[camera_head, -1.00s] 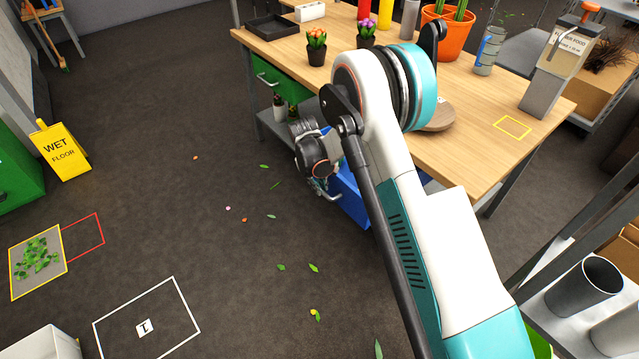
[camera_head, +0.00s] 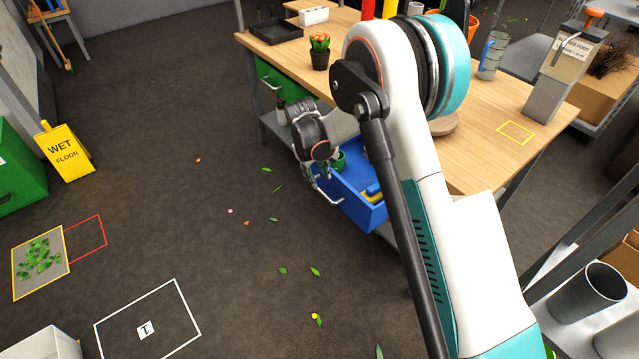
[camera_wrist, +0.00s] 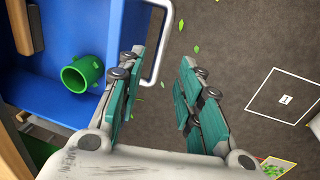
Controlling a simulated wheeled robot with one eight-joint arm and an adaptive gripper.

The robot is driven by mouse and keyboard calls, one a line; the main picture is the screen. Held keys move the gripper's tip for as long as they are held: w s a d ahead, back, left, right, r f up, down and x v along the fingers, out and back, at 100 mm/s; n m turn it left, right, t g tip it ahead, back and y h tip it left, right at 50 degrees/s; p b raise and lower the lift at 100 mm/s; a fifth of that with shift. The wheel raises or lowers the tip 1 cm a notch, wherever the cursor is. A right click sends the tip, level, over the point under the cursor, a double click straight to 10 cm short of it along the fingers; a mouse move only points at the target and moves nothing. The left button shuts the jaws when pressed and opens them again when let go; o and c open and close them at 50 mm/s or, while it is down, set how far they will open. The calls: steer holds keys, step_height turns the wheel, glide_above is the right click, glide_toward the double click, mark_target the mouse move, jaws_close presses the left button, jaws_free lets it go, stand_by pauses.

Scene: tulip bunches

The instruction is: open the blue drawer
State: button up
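The blue drawer (camera_head: 362,212) under the wooden table is pulled well out, and its inside shows. Its pale bar handle (camera_head: 328,198) is on the front face; the handle also shows in the wrist view (camera_wrist: 166,38). My gripper (camera_head: 322,174) is at the drawer's front, near the handle. In the wrist view my gripper (camera_wrist: 162,62) has its two teal-padded fingers apart, with the handle bar seen between them, nearer the left finger. Whether a finger touches the bar, I cannot tell. A green round cup-like thing (camera_wrist: 82,74) lies inside the drawer.
A yellow and blue item (camera_head: 373,192) lies in the drawer. A green drawer (camera_head: 281,86) sits further left under the table (camera_head: 480,120). The floor in front is open, with scattered leaves. A yellow wet floor sign (camera_head: 66,152) stands at left.

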steer(key=shift+s+a+r, duration=0.15)
steer(key=shift+a+r, duration=0.05)
steer(key=shift+r, duration=0.95)
steer(key=shift+s+a+r, duration=0.1)
steer(key=shift+a+r, duration=0.05)
steer(key=shift+r, duration=0.95)
steer(key=s+d+r+m+t, duration=0.1)
steer(key=s+d+r, duration=0.3)
steer(key=r, duration=0.3)
steer(key=s+d+r+m+t+y, duration=0.1)
steer(key=s+d+r, duration=0.3)
steer(key=r, duration=0.3)
steer(key=s+d+r+m, duration=0.1)
steer(key=s+d+r, duration=0.3)
steer(key=r, duration=0.3)
steer(key=s+d+r+m+t, duration=0.1)
steer(key=s+d, duration=0.3)
steer(key=s, duration=0.6)
steer(key=s+d+r+m+t, duration=0.1)
steer(key=s+d+m+t, duration=0.1)
steer(key=s, duration=0.9)
steer(key=shift+s+d+r+m+t+y, duration=0.25)
steer(key=shift+d+r+m+t+y, duration=0.15)
steer(key=shift+d+m, duration=0.4)
